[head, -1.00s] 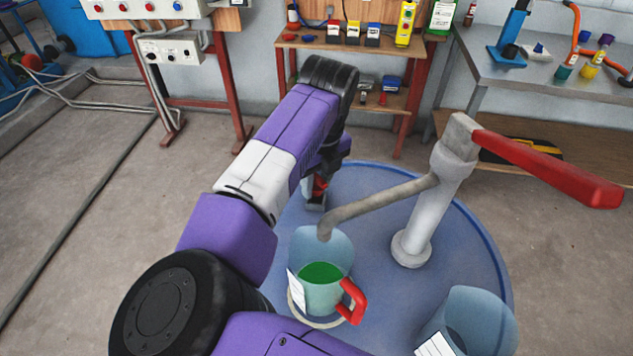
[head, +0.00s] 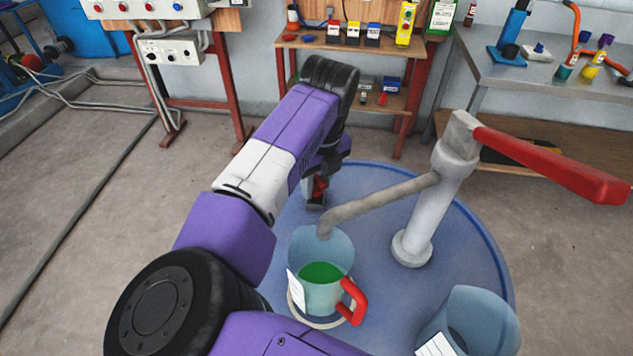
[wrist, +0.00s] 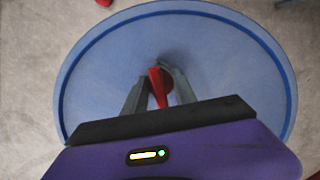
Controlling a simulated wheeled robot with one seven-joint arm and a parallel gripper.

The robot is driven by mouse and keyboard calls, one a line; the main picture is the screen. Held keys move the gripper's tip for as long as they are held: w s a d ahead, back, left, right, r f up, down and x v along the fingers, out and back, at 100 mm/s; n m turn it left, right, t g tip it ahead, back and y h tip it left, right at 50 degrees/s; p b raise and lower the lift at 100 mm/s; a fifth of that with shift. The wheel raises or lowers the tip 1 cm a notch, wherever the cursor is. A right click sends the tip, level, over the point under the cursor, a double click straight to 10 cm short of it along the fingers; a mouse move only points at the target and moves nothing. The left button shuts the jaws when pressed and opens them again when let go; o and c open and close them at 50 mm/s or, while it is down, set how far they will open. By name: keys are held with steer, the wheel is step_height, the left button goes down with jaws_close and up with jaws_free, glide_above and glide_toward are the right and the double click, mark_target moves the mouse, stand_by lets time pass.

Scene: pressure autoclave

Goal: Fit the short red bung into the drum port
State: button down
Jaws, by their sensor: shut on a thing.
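My gripper (head: 316,203) is over the far-left part of the blue drum top (head: 470,240) in the head view, pointing down. In the wrist view my gripper (wrist: 160,82) is shut on the short red bung (wrist: 158,88), which sits between the two grey fingers. A little red also shows at the fingers in the head view, partly covered by my arm. The bung's lower end and the drum port are hidden, so I cannot tell whether the bung touches the port. A dark shadow lies on the lid by the fingertips.
A grey hand pump (head: 425,215) with a red lever (head: 550,165) stands on the drum, its spout reaching left. A clear jug (head: 320,272) of green liquid with a red handle is below the spout. Another clear jug (head: 480,315) is at front right.

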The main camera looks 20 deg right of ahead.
mark_target(318, 177)
steer(key=shift+f+b, duration=0.45)
steer(key=shift+f, duration=0.2)
steer(key=c, duration=0.9)
jaws_free()
steer(key=shift+r, duration=0.1)
steer(key=shift+s+d+r+b, duration=0.15)
steer(key=shift+s+r, duration=0.1)
steer(key=shift+r, duration=1.65)
steer(key=shift+s+a+r+b, duration=0.1)
steer(key=shift+s+r+b, duration=0.1)
steer(key=shift+r, duration=1.7)
